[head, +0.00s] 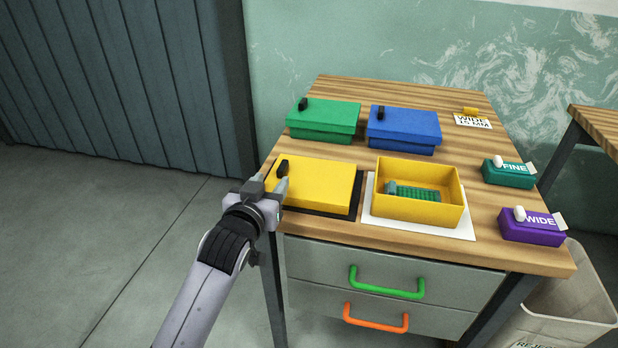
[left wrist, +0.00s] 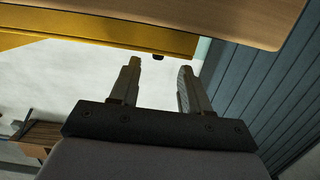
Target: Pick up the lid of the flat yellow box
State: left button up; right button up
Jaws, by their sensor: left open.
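The flat yellow lid (head: 316,185) lies on a dark mat (head: 356,200) at the table's front left, with a black knob (head: 282,167) near its left edge. The open yellow box (head: 420,207) stands to its right on a white mat (head: 385,221); a green grid-like piece (head: 413,193) lies in it. My left gripper (head: 269,186) is open and empty at the lid's left edge, close to the knob. In the left wrist view the open fingers (left wrist: 157,82) show below a yellow edge (left wrist: 100,39), with the small black knob (left wrist: 158,57) just beyond the fingertips. My right gripper is out of view.
A green box (head: 323,118) and a blue box (head: 404,127) stand behind. A teal FINE block (head: 508,174) and a purple WIDE block (head: 530,230) stand at the right. A WIDE card (head: 473,121) lies at the back. A reject bin (head: 565,308) stands below right.

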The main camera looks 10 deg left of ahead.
aim_at(279, 172)
pick_arm(q)
jog(key=shift+w+d+f, duration=0.15)
jog(key=shift+w, duration=1.25)
jog(key=shift+w+d+f, duration=0.1)
jog(key=shift+w+f, duration=0.05)
jog(key=shift+w, duration=1.2)
grip_shut()
